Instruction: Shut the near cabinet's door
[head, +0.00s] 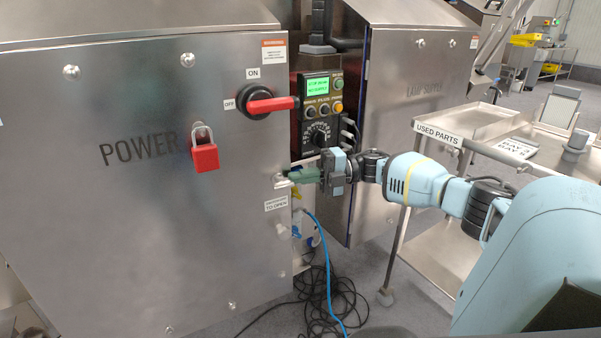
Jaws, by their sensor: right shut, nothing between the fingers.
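The near cabinet's door (120,220) is a broad steel panel marked POWER, filling the left of the head view. A small latch (281,181) sits at the door's right edge, above a small label. My right gripper (292,177) is shut and empty, its fingertips at the door's right edge beside the latch. I cannot tell whether they touch it, or how wide any door gap is. My left gripper is not in view.
A control box (319,100) with a green screen stands just behind the door's edge. A second cabinet (412,110) is behind it. Black and blue cables (330,290) lie on the floor below my right gripper. A USED PARTS cart (480,140) stands right, close to my arm.

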